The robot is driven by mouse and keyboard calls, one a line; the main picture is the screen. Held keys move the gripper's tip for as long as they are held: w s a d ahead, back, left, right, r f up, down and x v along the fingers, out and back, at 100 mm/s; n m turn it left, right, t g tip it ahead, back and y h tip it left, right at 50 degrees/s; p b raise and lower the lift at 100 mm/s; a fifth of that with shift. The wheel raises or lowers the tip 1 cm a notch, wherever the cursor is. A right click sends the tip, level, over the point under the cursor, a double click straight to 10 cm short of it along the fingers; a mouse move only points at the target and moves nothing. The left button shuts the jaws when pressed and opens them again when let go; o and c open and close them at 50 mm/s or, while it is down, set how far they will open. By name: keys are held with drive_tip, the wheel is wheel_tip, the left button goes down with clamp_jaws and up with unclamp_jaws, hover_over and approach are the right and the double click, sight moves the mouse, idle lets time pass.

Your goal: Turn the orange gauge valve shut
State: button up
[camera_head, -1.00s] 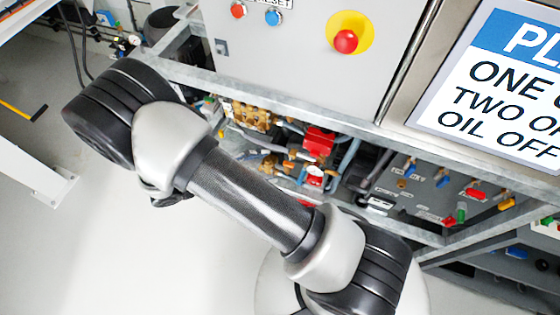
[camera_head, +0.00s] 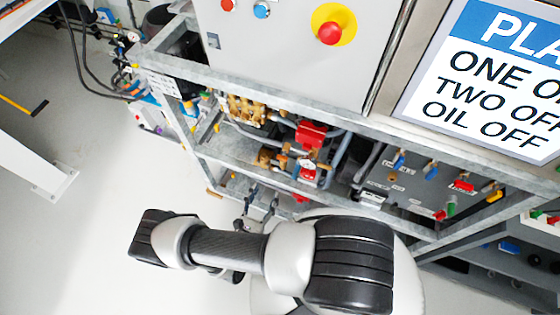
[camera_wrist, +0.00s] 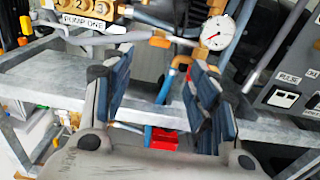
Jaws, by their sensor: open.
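In the wrist view a round white pressure gauge (camera_wrist: 213,32) with a red needle stands beyond my fingers, right of centre. A small orange part (camera_wrist: 160,42) is left of it, and an orange fitting (camera_wrist: 182,60) is below it; I cannot tell which is the valve handle. The gauge is small in the head view (camera_head: 308,173), on the lower pump. My gripper (camera_wrist: 160,63) is open and empty, with one dark-blue finger on each side. In the head view my gripper (camera_head: 261,203) is in front of the frame, apart from the gauge.
A galvanized frame rail (camera_wrist: 60,78) crosses the wrist view behind my fingers. A panel with switches (camera_wrist: 290,85) is at the right. In the head view are the grey cabinet with a red emergency button (camera_head: 330,33), a red pump part (camera_head: 310,134) and clear floor at the left.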

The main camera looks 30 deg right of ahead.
sight(281, 160)
drive_tip(key=b+x, duration=0.2)
drive_tip(key=x, duration=1.2)
drive_tip(key=shift+w+d, duration=0.1)
drive_tip(key=shift+c, duration=0.2)
drive_tip(key=c, duration=1)
